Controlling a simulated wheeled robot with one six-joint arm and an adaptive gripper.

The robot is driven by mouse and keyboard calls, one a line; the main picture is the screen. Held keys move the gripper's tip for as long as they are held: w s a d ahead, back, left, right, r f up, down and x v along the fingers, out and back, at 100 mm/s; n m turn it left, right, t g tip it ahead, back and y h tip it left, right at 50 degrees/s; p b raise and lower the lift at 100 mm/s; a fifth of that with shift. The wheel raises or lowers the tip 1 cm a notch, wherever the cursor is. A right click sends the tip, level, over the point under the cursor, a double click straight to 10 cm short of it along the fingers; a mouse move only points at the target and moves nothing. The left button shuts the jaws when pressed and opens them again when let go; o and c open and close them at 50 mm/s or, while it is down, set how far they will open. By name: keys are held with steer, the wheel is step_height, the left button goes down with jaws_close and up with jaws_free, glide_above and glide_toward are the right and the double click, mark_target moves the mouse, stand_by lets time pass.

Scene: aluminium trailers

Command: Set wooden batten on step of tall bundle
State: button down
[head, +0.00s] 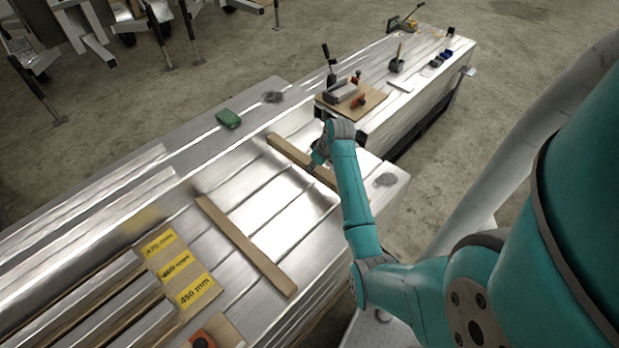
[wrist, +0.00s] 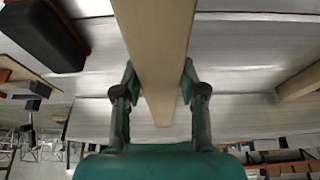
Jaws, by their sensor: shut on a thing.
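My gripper (head: 316,164) is shut on a wooden batten (head: 288,151) near the right end of the aluminium bundle (head: 285,205). In the wrist view the held batten (wrist: 155,45) runs lengthwise between the two fingers (wrist: 158,85). It lies level or nearly so; I cannot tell whether its underside touches the metal. My arm hides part of its near end. A second wooden batten (head: 245,245) lies across the ribbed metal to the left, apart from the held one. It also shows at the right edge of the wrist view (wrist: 302,82).
Yellow labels (head: 175,267) lie on the near left of the bundle. A green object (head: 228,118) and a grey pad (head: 272,97) sit on the rear strip. A wooden board (head: 350,103) with tools stands beyond the held batten. Ribbed metal between the battens is clear.

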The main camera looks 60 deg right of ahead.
mark_target(315, 182)
steer(key=shift+f, duration=2.55)
steer(key=c, duration=0.7)
jaws_free()
steer(key=shift+f, duration=0.15)
steer(key=shift+o, duration=0.2)
steer(key=v, duration=1.2)
steer(key=shift+s, duration=0.1)
